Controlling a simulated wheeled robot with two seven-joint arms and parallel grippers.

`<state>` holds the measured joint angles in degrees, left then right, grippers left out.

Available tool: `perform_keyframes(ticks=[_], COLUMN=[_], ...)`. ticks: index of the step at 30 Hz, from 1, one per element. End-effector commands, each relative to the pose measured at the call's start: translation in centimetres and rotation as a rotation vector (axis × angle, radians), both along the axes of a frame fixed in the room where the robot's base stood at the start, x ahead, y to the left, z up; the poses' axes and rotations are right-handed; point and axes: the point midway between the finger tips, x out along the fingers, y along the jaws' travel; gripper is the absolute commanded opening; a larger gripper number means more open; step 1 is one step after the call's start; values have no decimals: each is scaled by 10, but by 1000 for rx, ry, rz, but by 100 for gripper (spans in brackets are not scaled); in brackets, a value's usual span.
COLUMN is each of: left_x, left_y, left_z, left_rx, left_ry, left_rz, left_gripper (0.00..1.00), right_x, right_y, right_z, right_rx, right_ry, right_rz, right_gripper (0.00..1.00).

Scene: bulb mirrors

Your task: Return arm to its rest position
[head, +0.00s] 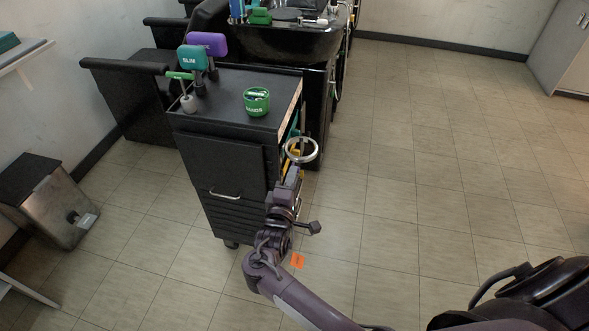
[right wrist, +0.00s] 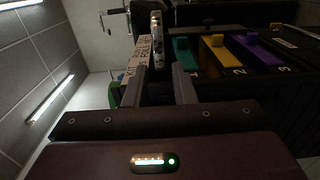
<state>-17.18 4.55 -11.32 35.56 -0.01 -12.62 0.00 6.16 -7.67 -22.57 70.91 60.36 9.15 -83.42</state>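My right arm reaches up from the bottom of the head view, and its gripper (head: 297,165) is at the right side of the black cart (head: 225,150). A silver ring (head: 301,149) shows just beyond the fingertips. In the right wrist view my right gripper (right wrist: 160,80) has its two fingers apart. The ring (right wrist: 157,38) appears edge-on past the fingertips, with gaps on both sides. How the ring is supported cannot be told. My left gripper is not in view.
The cart top holds a green tin (head: 256,101) and teal (head: 192,58) and purple (head: 207,43) paddle-shaped items. Teal, yellow (right wrist: 222,52) and purple slots lie close right of the fingers. A metal bin (head: 50,200) stands left. Floor to the right is mostly clear.

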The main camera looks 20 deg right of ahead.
Motion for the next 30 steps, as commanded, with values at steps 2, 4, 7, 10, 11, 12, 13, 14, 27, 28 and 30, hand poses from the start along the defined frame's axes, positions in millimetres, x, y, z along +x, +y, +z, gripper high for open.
perform_keyframes(ticks=[2,4,7,10,11,12,13,14,27,28,30], left_x=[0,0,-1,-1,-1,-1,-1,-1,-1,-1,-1], left_y=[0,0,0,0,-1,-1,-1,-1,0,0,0], left_z=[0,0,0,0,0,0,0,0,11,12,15], left_rx=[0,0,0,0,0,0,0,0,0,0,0], left_ry=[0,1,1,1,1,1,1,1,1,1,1], left_rz=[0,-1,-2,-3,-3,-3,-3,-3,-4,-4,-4], left_gripper=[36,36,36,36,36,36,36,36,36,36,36], right_x=[-2,-3,-3,-3,-2,-2,-2,-2,-56,-68,-99], right_y=[2,2,2,2,2,2,2,2,5,5,5], right_z=[1,1,1,1,1,1,1,1,-161,-182,-226], right_rx=[0,0,0,0,0,0,0,0,366,420,543], right_ry=[-1,-1,-1,-1,-1,-1,-1,-1,192,221,289], right_rz=[0,0,0,0,0,0,0,0,140,144,138], right_gripper=[24,24,24,24,24,24,24,24,24,24,24])
